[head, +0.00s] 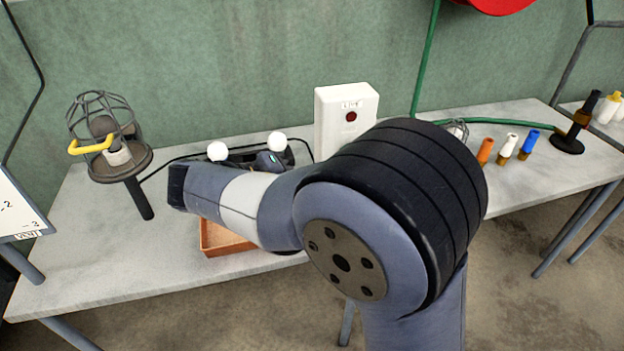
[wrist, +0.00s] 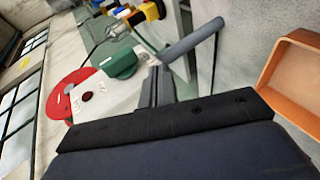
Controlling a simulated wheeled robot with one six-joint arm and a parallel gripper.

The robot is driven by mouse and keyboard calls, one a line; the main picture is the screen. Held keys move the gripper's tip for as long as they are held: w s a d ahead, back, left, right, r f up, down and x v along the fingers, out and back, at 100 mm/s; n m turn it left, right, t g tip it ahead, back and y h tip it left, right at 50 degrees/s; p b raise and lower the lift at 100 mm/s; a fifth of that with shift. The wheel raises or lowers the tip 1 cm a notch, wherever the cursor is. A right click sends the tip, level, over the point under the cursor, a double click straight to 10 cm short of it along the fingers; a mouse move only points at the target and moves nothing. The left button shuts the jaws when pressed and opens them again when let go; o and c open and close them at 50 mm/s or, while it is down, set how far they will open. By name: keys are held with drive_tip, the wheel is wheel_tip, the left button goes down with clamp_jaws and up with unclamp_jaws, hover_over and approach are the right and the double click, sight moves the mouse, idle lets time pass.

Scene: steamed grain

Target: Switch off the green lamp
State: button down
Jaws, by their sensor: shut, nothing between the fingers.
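My gripper (wrist: 155,88) shows in the wrist view as dark, narrow fingers, closed together with nothing between them. In the head view my arm hides most of it. A green rounded piece (wrist: 118,61) is just beyond the fingertips in the wrist view, in front of a white box; I cannot tell whether it is the green lamp or whether it is lit. The white box (head: 333,108), labelled LIVE, has a dark red round light (head: 351,117). A black strip (head: 294,156) with white balls (head: 217,151) (head: 277,141) lies left of it, partly hidden by my arm.
A caged lamp with a yellow handle (head: 92,146) stands at the left. An orange tray (head: 226,246) is under my arm. The table's front left (head: 90,272) is clear.

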drive_tip(key=s+a, duration=0.3)
drive_tip(key=a, duration=0.3)
drive_tip(key=shift+s, duration=0.35)
drive_tip(key=shift+r, duration=0.1)
